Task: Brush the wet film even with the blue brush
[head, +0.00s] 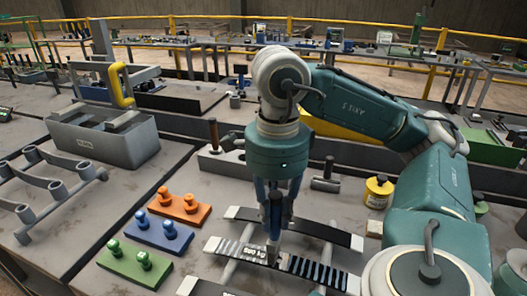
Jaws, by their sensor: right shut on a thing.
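My right gripper (274,212) points straight down over the front leaf strip and is shut on the blue brush. The brush is narrow and mostly hidden by the fingers; its lower end is at or just above the strip, and I cannot tell whether it touches. The front leaf strip (309,270) is dark, with pale stripes across its right part and a lighter left part. Whether the film is even under the gripper is hidden. My left gripper is not in view.
A second dark strip (325,233) lies behind. Orange (183,208), blue (157,236) and green (133,265) blocks with knobs stand left. A yellow pot (378,192) stands right. A grey bin (105,140) and metal rack (45,205) are farther left.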

